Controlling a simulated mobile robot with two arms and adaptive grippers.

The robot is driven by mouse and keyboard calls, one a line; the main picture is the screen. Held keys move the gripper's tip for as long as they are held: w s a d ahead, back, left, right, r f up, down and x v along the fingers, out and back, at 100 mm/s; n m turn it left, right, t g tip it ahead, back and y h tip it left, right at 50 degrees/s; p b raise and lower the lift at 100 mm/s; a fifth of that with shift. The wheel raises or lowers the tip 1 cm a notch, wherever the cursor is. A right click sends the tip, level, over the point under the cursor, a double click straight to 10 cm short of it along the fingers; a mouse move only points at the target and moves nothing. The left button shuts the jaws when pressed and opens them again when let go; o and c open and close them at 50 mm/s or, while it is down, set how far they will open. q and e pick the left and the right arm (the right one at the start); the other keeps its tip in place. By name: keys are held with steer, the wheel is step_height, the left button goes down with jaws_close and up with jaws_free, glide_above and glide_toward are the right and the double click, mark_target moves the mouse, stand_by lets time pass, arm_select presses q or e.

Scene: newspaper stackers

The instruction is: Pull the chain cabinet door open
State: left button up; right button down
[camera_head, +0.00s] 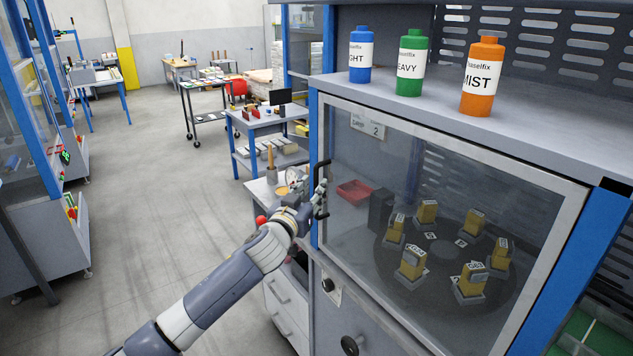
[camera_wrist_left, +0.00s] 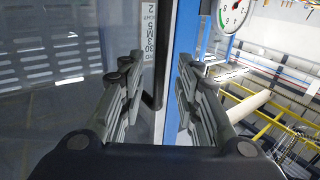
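The cabinet door (camera_head: 460,143) is a clear pane in a silver frame and looks shut in the head view. Its black bar handle (camera_head: 323,168) stands upright at the door's left edge. My left gripper (camera_head: 318,195) is at the handle. In the left wrist view, the two fingers of my left gripper (camera_wrist_left: 160,78) are spread apart. The dark handle bar (camera_wrist_left: 152,92) shows between them, closer to the left finger. Whether a finger touches the bar cannot be told. My right gripper is in neither view.
Blue, green and orange bottles (camera_head: 411,63) stand on the cabinet's top. Behind the pane, a dark round turntable (camera_head: 440,248) carries several yellow blocks. A white drawer unit (camera_head: 285,306) is below my left gripper. The floor (camera_head: 160,200) to the left is clear.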

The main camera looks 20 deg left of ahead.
mark_target(315, 186)
arm_select(q)
steer(key=shift+w+d, duration=0.15)
steer(key=shift+w, duration=1.45)
jaws_close()
